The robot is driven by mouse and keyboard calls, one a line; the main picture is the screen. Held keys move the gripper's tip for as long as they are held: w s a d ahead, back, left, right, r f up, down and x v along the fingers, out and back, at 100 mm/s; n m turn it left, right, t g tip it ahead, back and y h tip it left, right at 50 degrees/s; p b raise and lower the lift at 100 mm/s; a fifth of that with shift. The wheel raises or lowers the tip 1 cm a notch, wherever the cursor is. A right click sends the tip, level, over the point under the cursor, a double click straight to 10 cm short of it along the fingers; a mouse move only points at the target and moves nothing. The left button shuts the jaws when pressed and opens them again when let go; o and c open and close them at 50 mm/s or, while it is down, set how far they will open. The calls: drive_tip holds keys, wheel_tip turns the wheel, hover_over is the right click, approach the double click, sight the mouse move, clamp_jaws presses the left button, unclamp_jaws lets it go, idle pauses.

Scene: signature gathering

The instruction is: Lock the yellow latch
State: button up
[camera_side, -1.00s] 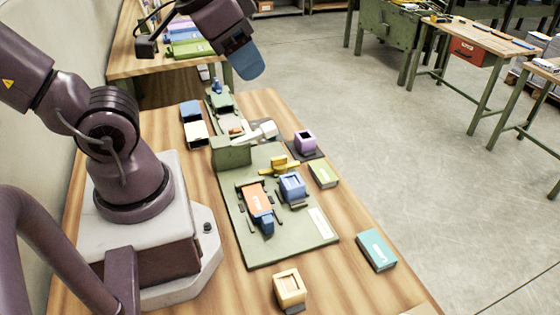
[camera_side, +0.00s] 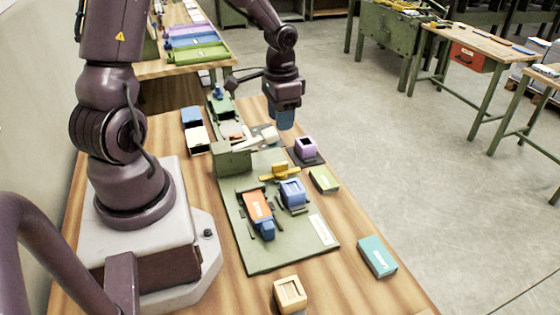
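The yellow latch (camera_side: 279,172) sits on the green board (camera_side: 262,257), near the board's middle and just behind the blue box. My gripper (camera_side: 284,122) points down with blue fingertips, above and behind the latch and apart from it. It hangs over the area between the white lever part and the purple box. The fingers overlap in this view, so their opening does not show.
A blue box (camera_side: 292,193) and an orange block (camera_side: 257,208) stand on the board close to the latch. A white lever part (camera_side: 263,138), a green block (camera_side: 233,160) and a purple box (camera_side: 306,147) stand behind. A teal box (camera_side: 377,255) lies at the right edge.

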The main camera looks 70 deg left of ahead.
sight(280, 163)
wheel_tip(280, 163, down, 13)
drive_tip(key=shift+s+r, duration=0.1)
idle(0.3)
drive_tip(key=shift+c, duration=0.4)
clamp_jaws()
